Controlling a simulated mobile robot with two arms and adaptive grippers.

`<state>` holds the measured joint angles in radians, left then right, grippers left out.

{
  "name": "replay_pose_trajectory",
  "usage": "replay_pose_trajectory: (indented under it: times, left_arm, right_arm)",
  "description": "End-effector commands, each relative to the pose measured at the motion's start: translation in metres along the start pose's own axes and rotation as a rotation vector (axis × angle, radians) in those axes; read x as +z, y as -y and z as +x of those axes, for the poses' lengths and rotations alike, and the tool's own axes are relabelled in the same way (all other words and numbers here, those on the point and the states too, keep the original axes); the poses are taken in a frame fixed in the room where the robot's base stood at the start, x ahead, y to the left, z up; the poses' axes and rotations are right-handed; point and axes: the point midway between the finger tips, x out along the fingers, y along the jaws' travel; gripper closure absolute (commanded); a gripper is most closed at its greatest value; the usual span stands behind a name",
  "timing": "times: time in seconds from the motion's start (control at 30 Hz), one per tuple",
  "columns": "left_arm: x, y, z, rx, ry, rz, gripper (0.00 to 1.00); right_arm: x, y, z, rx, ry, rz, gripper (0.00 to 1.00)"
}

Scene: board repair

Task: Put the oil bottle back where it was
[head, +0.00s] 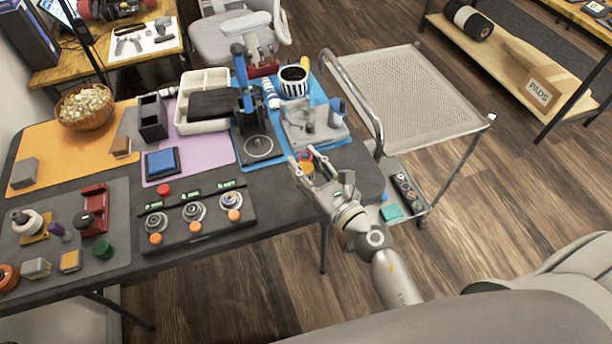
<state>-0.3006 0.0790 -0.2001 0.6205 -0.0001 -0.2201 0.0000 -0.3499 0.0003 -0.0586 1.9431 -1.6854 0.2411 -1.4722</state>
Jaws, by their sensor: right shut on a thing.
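My right gripper (307,160) is over the right front end of the dark table, near the front edge of the blue mat. Its fingers are closed around a small orange, yellow and red thing, which looks like the oil bottle (305,168). Fingers hide much of it, and I cannot tell whether it touches the table. The blue mat (262,150) behind it carries a grey fixture (312,122), a blue-handled press (246,100), a striped cup (293,82) and a white-and-blue bottle (270,94). My left gripper is out of view.
A control box with knobs (194,218) stands left of the gripper. A mesh-topped cart (410,95) with a curved handle stands close on the right; its lower shelf holds small items. The grey mat (125,215) at left is crowded. Wooden floor lies open in front.

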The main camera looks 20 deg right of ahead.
Motion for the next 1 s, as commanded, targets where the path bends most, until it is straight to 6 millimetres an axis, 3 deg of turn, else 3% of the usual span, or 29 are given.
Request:
replay_pose_trajectory:
  times: [0.03, 0.33, 0.5, 0.97, 1.0]
  left_arm:
    - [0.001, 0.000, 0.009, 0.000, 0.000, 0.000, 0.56]
    - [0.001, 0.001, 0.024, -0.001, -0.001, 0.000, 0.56]
    - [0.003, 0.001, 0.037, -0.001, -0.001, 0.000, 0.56]
    - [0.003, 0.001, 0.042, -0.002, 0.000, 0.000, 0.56]
    - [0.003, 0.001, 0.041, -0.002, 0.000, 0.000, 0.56]
  right_arm:
    - [-0.010, 0.003, 0.006, 0.000, 0.004, 0.000, 0.91]
    - [-0.033, 0.014, 0.021, -0.001, 0.003, 0.002, 0.91]
    - [-0.054, 0.013, 0.019, -0.001, 0.002, 0.003, 0.91]
    - [-0.061, 0.013, 0.018, 0.001, 0.002, -0.001, 0.91]
    - [-0.060, 0.013, 0.018, 0.001, 0.002, -0.001, 0.63]
